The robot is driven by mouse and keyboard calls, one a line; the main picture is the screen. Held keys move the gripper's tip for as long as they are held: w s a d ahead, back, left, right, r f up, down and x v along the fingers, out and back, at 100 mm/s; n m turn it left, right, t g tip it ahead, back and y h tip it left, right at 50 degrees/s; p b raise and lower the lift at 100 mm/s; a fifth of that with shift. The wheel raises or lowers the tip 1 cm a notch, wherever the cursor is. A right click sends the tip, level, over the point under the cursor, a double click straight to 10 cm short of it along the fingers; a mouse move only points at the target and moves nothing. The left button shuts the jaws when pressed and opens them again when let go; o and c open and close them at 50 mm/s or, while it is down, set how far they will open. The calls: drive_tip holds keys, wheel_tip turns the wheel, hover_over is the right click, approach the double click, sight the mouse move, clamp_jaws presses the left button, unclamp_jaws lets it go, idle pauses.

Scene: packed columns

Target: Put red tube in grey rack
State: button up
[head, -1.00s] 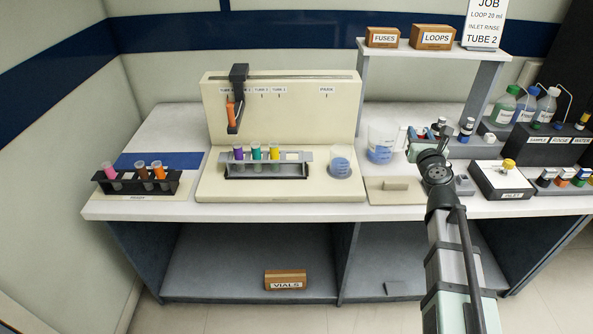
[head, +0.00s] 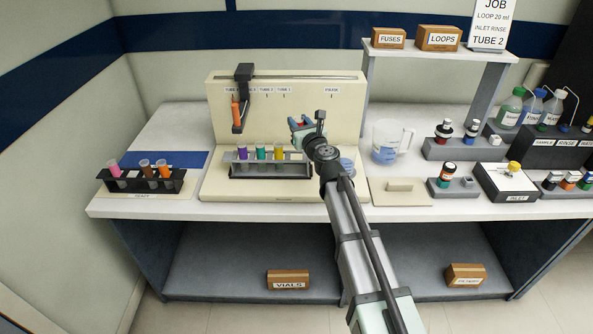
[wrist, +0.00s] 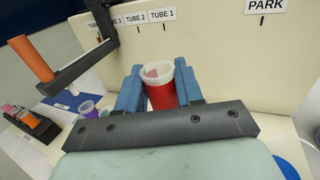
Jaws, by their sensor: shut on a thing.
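My gripper (head: 302,123) is raised in front of the cream backboard, above the right end of the grey rack. In the wrist view its blue fingers (wrist: 160,92) are shut on the red tube (wrist: 160,95), which is upright with a pale translucent rim. In the head view the tube is mostly hidden by the gripper. The grey rack (head: 270,171) stands on the cream base and holds a purple tube (head: 242,153), a teal tube (head: 261,153) and a yellow tube (head: 279,153). A pale square shows at the rack's right end, partly behind my arm.
A holder arm with an orange tube (head: 236,113) hangs from the rail at left of the backboard. A black rack (head: 145,184) with pink, brown and orange tubes stands at the left.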

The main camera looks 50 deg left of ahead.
drive_tip(key=shift+a, duration=0.55)
drive_tip(key=shift+f+g, duration=0.25)
drive_tip(key=shift+g, duration=0.05)
drive_tip(key=shift+f, duration=4.65)
drive_tip(key=o, duration=0.8)
drive_tip(key=shift+f, duration=0.1)
drive_tip(key=shift+d, duration=0.15)
drive_tip(key=v, duration=1.1)
drive_tip(key=shift+s+d, duration=0.2)
drive_tip(key=shift+d, duration=0.15)
